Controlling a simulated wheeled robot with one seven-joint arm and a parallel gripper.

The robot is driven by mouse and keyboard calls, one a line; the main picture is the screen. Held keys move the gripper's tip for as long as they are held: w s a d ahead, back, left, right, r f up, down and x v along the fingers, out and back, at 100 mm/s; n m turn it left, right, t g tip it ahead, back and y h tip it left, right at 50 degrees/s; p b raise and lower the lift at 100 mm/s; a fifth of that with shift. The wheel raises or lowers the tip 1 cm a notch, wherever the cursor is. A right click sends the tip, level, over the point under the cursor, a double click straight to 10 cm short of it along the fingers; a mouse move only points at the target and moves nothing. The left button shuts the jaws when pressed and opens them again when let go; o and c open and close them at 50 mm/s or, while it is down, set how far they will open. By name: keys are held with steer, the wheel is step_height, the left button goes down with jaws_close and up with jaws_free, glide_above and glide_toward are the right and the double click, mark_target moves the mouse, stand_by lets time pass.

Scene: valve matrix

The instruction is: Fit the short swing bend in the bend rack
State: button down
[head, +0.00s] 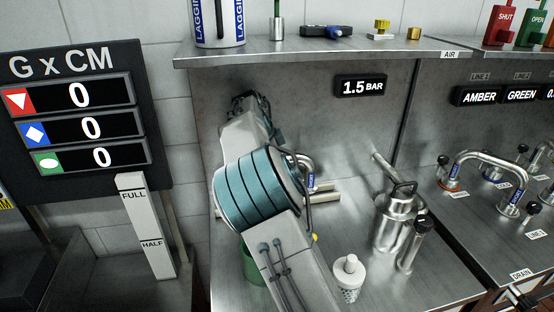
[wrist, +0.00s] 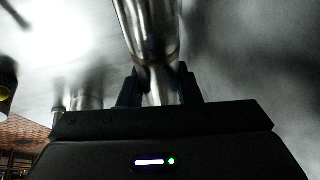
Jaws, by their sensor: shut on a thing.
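In the wrist view my gripper (wrist: 160,86) is shut on a shiny metal pipe piece (wrist: 148,28), with a dark finger on each side. Its far end runs out of the picture, so its full shape and any label are hidden. In the head view my own arm hides the gripper. A curved chrome bend (head: 308,165) with a blue label shows partly behind my arm. I cannot tell whether it is the held piece. Pale rails (head: 325,194), possibly the bend rack, lie below it, partly covered by my arm.
A steel canister (head: 396,218), a dark-topped cylinder (head: 414,246) and a white bottle (head: 348,278) stand right of my arm. A green container (head: 252,265) is partly behind it. Another chrome bend (head: 484,155) stands at the right. A shelf (head: 320,48) overhangs the bench.

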steer(key=shift+f+b, duration=0.35)
steer(key=shift+f, duration=0.3)
steer(key=c, duration=1)
jaws_free()
steer(key=shift+o, duration=0.2)
steer(key=v, duration=0.7)
steer(key=shift+a+r, duration=0.1)
steer(key=shift+r, duration=0.2)
steer(key=shift+r, duration=0.1)
